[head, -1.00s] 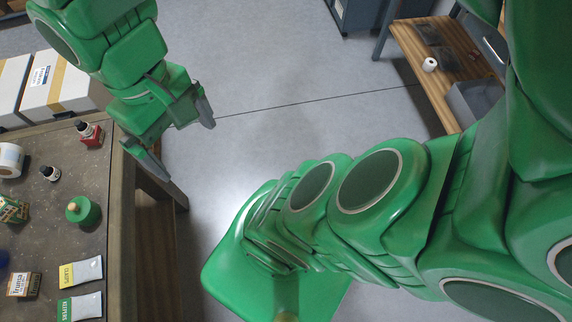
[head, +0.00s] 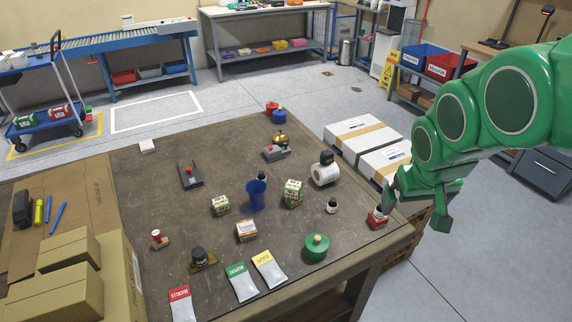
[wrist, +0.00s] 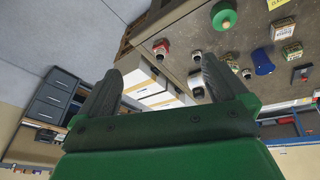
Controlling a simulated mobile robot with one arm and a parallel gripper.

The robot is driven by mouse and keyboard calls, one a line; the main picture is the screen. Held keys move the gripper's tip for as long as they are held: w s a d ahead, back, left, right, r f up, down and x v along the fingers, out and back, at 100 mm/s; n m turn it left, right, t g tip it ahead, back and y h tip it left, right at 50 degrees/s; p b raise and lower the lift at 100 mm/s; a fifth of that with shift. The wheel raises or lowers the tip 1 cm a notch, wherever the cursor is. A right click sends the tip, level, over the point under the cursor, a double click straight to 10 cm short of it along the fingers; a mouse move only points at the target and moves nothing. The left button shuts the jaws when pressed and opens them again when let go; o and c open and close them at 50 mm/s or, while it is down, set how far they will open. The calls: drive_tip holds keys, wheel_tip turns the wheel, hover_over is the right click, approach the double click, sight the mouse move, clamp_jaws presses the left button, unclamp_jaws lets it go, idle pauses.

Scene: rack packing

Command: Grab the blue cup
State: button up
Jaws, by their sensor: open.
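The blue cup (head: 257,196) stands upright near the middle of the brown table (head: 120,165) in the head view. A small dark-capped bottle is close behind it. A blue shape that looks like the cup (wrist: 263,64) shows at the right of the wrist view. My gripper (head: 415,205) is off the table's right edge, well to the right of the cup. Its two fingers are spread wide and hold nothing in the wrist view (wrist: 155,85).
Small boxes flank the cup, one at left (head: 220,205), one at right (head: 292,193), one in front (head: 246,231). A green round container (head: 316,247) and a red-based bottle (head: 377,218) stand toward my gripper. White cartons (head: 362,138) sit beyond the table's right edge.

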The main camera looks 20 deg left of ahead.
drive_tip(key=w+a+n+t+y, duration=0.2)
drive_tip(key=w+a, duration=0.7)
drive_tip(key=w, duration=0.1)
drive_tip(key=n+t+y, duration=0.1)
drive_tip(key=n+y, duration=0.4)
drive_tip(key=y, duration=0.4)
hover_over(262, 194)
drive_tip(key=s+d, duration=0.2)
drive_tip(key=d, duration=0.1)
wheel_tip(262, 194, down, 26)
drive_tip(key=shift+s+a+r, duration=0.1)
drive_tip(key=shift+s+r, duration=0.05)
drive_tip(key=shift+r, duration=0.05)
drive_tip(key=shift+x, duration=2.4)
drive_tip(key=shift+w+x, duration=0.25)
drive_tip(key=shift+x, duration=1.3)
